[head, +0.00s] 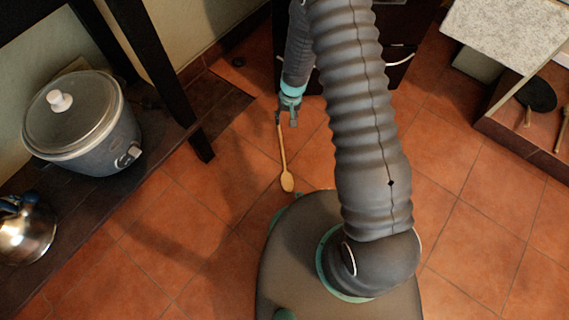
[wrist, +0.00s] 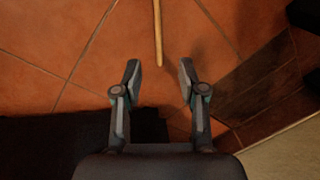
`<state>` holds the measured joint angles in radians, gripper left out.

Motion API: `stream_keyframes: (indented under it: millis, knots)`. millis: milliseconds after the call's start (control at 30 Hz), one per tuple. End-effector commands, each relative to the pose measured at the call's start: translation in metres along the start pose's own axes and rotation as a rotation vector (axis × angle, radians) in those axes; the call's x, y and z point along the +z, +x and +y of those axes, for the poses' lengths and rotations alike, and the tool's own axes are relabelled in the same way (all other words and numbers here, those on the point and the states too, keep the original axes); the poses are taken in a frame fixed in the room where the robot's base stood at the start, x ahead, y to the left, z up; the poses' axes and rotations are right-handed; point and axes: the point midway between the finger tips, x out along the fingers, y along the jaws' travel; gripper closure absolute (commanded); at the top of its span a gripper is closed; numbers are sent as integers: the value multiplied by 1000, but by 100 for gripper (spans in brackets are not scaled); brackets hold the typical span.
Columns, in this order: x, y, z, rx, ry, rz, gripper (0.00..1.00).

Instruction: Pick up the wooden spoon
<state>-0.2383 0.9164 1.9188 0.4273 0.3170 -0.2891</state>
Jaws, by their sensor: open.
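The wooden spoon (head: 284,165) lies on the tiled floor in the head view, its bowl toward my base and its thin handle pointing up the picture to my gripper. My gripper (head: 287,117) is at the handle end. In the wrist view the spoon's handle (wrist: 158,30) comes in from the top edge, and its end lies between and just ahead of the fingertips. My gripper (wrist: 159,72) is open there, with a finger on each side and nothing held. The spoon's bowl is outside the wrist view. The exact height of the fingers above the handle is hard to tell.
A low dark shelf at left holds a rice cooker (head: 80,120) and a kettle (head: 25,228); a dark post (head: 165,90) stands beside it. A dark cabinet (head: 405,45) is behind my arm. A shelf unit with utensils (head: 537,95) stands at right. Floor around the spoon is clear.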

Motion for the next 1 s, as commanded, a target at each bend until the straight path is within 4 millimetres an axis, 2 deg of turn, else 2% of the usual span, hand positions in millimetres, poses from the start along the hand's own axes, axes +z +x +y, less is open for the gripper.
stream_keyframes:
  millis: [400,667,1000]
  knots:
    - [0,70,0,0,0,-3,59]
    - [-1,86,1,1,0,-1,59]
    - [-8,129,4,0,1,-2,59]
